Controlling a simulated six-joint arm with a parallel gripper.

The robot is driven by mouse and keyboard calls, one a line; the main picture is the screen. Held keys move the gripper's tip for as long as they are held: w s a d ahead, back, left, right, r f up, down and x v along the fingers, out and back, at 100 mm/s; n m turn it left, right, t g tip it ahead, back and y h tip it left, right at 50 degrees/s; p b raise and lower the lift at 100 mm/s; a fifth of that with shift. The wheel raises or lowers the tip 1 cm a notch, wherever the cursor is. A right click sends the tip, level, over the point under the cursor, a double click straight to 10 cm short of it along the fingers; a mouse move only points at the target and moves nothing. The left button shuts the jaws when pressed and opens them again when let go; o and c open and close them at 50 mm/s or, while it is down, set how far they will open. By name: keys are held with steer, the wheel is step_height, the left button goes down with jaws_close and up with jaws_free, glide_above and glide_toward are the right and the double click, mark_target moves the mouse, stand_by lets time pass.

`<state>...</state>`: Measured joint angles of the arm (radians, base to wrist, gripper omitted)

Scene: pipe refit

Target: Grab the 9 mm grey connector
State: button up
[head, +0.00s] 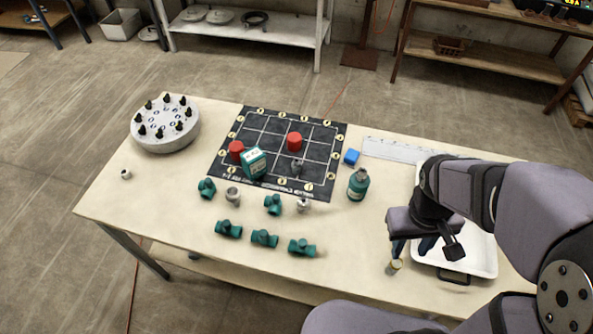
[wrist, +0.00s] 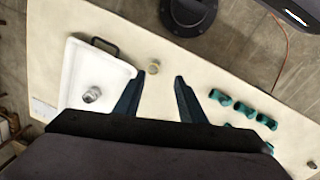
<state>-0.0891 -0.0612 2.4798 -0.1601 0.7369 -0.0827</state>
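Several small grey fittings are in view, and I cannot read which is 9 mm. In the head view, one grey fitting (head: 232,194) and another (head: 303,205) stand among the green pieces, one (head: 297,165) is on the black board, and a small pale one (head: 126,174) is at the far left. A grey connector (wrist: 92,94) lies in the white tray (wrist: 82,66) in the wrist view. My gripper (wrist: 159,77) is open and empty above the table beside the tray; it also shows in the head view (head: 412,248). A small brass-topped piece (wrist: 153,67) appears between its fingertips.
Several green fittings (head: 264,238) lie along the table's front. The black board (head: 262,122) holds red cylinders (head: 294,141) and a green-and-white box (head: 254,163). A green bottle (head: 358,184), blue block (head: 352,156) and round grey stand (head: 166,138) are also on the table.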

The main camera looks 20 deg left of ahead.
mark_target(295, 162)
steer(key=w+a+f+n+t+h+b, duration=0.2)
steer(key=w+a+f+n+t+b, duration=0.15)
steer(key=w+f+n+b, duration=0.45)
steer(key=w+a+f+n+t+h+b, duration=0.2)
steer(key=w+a+f+n+b, duration=0.3)
steer(key=w+n+b, duration=0.35)
steer(key=w+a+f+n+t+y+b, duration=0.1)
steer(key=w+a+f+n+t+b, duration=0.1)
steer(key=a+n, duration=0.3)
steer(key=w+a+f+n+t+y+b, duration=0.1)
steer(key=w+a+f+n+t+b, duration=0.1)
steer(key=a, duration=1)
steer(key=w+a+f+n+t+y+b, duration=0.2)
steer(key=w+a+n+t+b, duration=0.2)
steer(key=a+n, duration=0.4)
steer(key=shift+w+a+b, duration=0.3)
steer(key=shift+w+a, duration=0.25)
steer(key=shift+p+x, duration=0.65)
steer(key=shift+x, duration=2.75)
steer(key=shift+d, duration=0.1)
steer(key=shift+p+x, duration=0.8)
steer(key=shift+x, duration=1.8)
steer(key=shift+s, duration=0.1)
jaws_close()
steer(key=shift+d+f, duration=0.1)
